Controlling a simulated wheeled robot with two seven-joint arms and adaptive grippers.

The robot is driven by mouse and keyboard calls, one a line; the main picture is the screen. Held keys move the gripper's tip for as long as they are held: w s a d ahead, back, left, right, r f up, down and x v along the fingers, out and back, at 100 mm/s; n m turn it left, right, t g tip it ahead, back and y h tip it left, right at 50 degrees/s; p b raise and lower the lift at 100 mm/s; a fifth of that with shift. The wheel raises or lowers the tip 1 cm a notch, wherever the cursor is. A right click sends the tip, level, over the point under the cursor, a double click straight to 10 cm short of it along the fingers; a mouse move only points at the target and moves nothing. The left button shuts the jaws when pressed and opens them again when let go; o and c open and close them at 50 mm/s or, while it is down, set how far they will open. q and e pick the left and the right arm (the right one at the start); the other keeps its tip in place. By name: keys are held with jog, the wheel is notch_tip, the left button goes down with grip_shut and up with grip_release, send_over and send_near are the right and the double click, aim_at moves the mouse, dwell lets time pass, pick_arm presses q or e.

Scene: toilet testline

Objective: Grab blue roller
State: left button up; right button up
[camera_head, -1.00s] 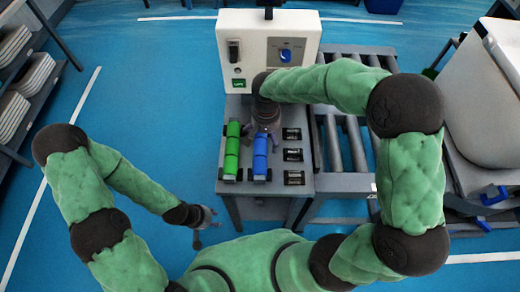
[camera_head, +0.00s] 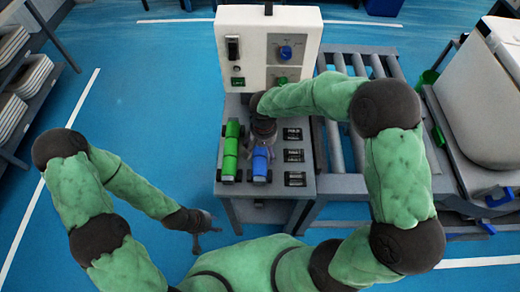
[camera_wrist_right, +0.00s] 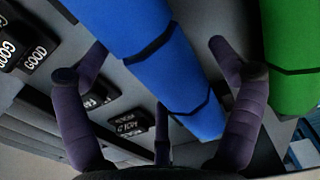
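The blue roller (camera_head: 261,164) lies lengthwise on the grey table, to the right of the green roller (camera_head: 230,152). My right gripper (camera_head: 262,150) is over the far part of the blue roller and hides it there. In the right wrist view, its purple fingers are spread apart on both sides of the blue roller (camera_wrist_right: 165,70), with gaps between them and its surface. The green roller (camera_wrist_right: 290,60) shows outside the fingers at the right. My left gripper (camera_head: 203,228) hangs empty in front of the table, to its left, with its fingers apart.
A white control box (camera_head: 262,45) with knobs stands at the table's back. Several black labelled blocks (camera_head: 293,155) sit right of the rollers. A roller conveyor (camera_head: 345,150) is at the right. Blue floor (camera_head: 150,100) is open at the left.

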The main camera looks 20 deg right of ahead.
jog(key=c, duration=1.3)
jog(key=shift+o, duration=0.2)
jog(key=shift+r, duration=0.15)
